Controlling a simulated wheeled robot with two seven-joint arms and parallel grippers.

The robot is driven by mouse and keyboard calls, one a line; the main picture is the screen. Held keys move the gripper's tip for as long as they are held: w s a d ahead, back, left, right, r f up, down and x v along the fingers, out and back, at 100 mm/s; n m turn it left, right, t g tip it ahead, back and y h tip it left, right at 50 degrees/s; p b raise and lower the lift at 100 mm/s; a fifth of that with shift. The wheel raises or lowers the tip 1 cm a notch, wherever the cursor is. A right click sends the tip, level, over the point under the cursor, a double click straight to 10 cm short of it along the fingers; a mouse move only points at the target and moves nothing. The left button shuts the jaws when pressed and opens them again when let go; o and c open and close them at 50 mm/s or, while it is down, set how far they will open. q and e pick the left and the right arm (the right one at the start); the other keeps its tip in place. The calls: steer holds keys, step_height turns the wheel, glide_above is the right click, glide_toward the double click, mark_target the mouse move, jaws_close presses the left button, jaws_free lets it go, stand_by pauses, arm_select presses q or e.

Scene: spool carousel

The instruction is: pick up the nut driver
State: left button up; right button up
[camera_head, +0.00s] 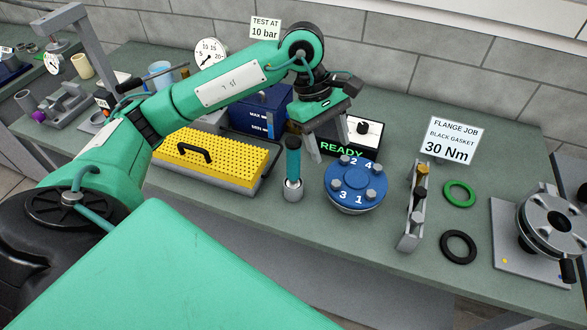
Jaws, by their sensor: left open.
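The nut driver (293,158) has a teal handle with a dark upper end. It stands upright in a small grey holder (293,190) on the bench; its lower end is hidden in the holder. My left gripper (326,143) is open and points down, just right of the nut driver's top and apart from it in the picture. Nothing shows between its fingers. My right gripper does not show.
A blue round flange (355,186) with numbered bolts stands right of the holder. A yellow perforated tray (211,157) is to its left. The READY box (365,135) is behind. A grey rack (412,215) and rings lie farther right.

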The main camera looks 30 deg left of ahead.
mark_target(293, 154)
arm_select(q)
steer(key=w+a+r+y, duration=0.15)
steer(key=a+y, duration=0.25)
steer(key=a, duration=0.5)
steer(key=f+p, duration=0.1)
steer(key=f, duration=0.2)
steer(key=f+p, duration=0.1)
steer(key=f, duration=0.3)
steer(key=shift+s+f+p, duration=0.2)
steer(key=shift+f+p, duration=0.05)
steer(key=shift+p, duration=0.05)
steer(key=shift+w+a+f+p, duration=0.1)
steer(key=shift+f+p, duration=0.25)
steer(key=shift+p, duration=0.1)
steer(key=f+p, duration=0.1)
steer(key=f, duration=0.1)
steer(key=f+p, duration=0.1)
steer(key=f, duration=0.1)
steer(key=shift+w+a+p, duration=0.2)
steer(key=shift+p, duration=0.1)
steer(key=shift+f, duration=0.35)
steer(key=shift+c, duration=0.2)
steer(key=c, duration=1)
